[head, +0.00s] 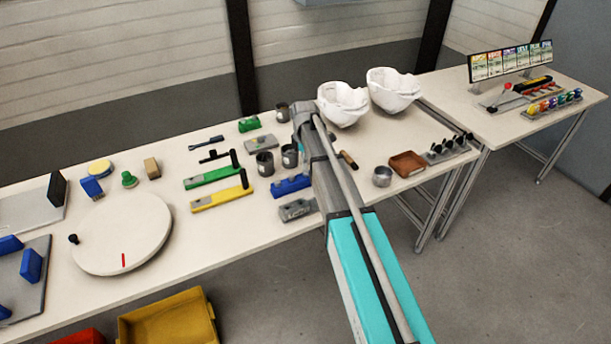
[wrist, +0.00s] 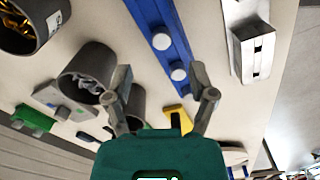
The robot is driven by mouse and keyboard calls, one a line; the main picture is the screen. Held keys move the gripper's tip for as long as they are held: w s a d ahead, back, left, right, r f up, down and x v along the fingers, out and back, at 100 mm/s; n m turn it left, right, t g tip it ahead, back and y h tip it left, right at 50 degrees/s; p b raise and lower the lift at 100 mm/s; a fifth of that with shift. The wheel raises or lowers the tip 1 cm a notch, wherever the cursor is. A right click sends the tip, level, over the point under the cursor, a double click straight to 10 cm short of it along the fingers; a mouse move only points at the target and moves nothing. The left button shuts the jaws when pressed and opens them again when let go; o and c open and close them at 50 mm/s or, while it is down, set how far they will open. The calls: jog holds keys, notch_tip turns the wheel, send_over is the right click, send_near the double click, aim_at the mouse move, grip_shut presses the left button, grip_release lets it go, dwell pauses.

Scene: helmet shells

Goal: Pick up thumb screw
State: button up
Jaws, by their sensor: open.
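I cannot single out a thumb screw for certain. Small parts lie in the grey cups: gold ones in one cup (wrist: 27,35) and silvery ones in another (wrist: 75,75) in the wrist view, too small to identify. Black-knobbed pieces stand in a grey rack (head: 452,153) at the right of the table in the head view. My gripper (wrist: 162,92) is open and empty, its two fingers spread above the table. A blue bar (wrist: 163,22) with white round studs shows beyond the fingers. In the head view my arm hides the gripper.
Green (head: 212,177) and yellow (head: 221,198) tools and a white turntable (head: 122,234) are left. A metal block (wrist: 252,52) lies right in the wrist view.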

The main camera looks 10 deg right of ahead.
aim_at(306, 171)
jog(key=shift+f, duration=0.15)
jog(key=shift+s+d+f+b, duration=0.1)
jog(key=shift+f+b, duration=1.15)
jog(key=shift+b, duration=0.05)
jog(key=shift+d+f+b, duration=0.1)
jog(key=shift+f+b, duration=1.15)
jog(key=shift+b, duration=0.05)
grip_shut()
